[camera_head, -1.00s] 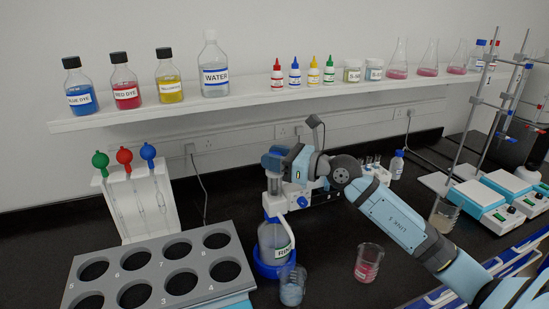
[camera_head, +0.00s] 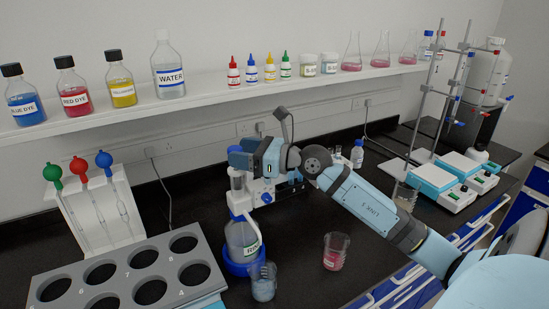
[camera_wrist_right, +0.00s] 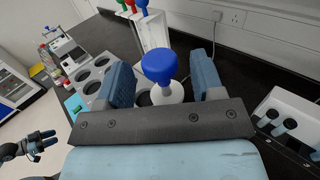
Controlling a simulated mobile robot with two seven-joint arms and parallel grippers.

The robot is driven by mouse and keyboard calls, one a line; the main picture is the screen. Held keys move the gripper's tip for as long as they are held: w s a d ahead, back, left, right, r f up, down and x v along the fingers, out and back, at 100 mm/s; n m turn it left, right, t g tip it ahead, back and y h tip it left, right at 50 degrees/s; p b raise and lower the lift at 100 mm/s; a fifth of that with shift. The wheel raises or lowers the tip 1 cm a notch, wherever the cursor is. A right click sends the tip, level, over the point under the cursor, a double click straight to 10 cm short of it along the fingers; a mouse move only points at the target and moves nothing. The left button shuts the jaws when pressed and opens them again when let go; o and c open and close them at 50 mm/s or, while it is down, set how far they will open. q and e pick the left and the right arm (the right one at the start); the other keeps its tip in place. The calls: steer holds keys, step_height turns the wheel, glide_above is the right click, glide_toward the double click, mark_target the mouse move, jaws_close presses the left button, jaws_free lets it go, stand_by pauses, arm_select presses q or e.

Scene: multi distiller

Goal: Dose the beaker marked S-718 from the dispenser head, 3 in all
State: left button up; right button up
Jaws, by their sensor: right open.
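The dispenser bottle (camera_head: 240,236) stands in a blue base in the head view, its label only partly readable. Its blue head (camera_wrist_right: 160,66) with a white collar shows in the right wrist view. My right gripper (camera_head: 243,157) is above the bottle; in the wrist view its fingers (camera_wrist_right: 160,80) are open, one on each side of the blue head with gaps. A beaker of bluish contents (camera_head: 263,284) stands right in front of the bottle. A beaker of red liquid (camera_head: 335,253) stands to the right. I cannot read S-718 on either. My left gripper (camera_wrist_right: 44,142) is small, far left in the wrist view.
A grey rack with numbered holes (camera_head: 120,258) fills the front left. A pipette stand (camera_head: 72,222) is behind it. The shelf (camera_head: 205,98) holds bottles and flasks. Hotplates (camera_head: 445,178) stand at right. Dark bench is clear between the beakers and the hotplates.

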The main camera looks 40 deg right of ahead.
steer(key=b+v, duration=0.3)
steer(key=v, duration=0.8)
steer(key=shift+s+d, duration=0.25)
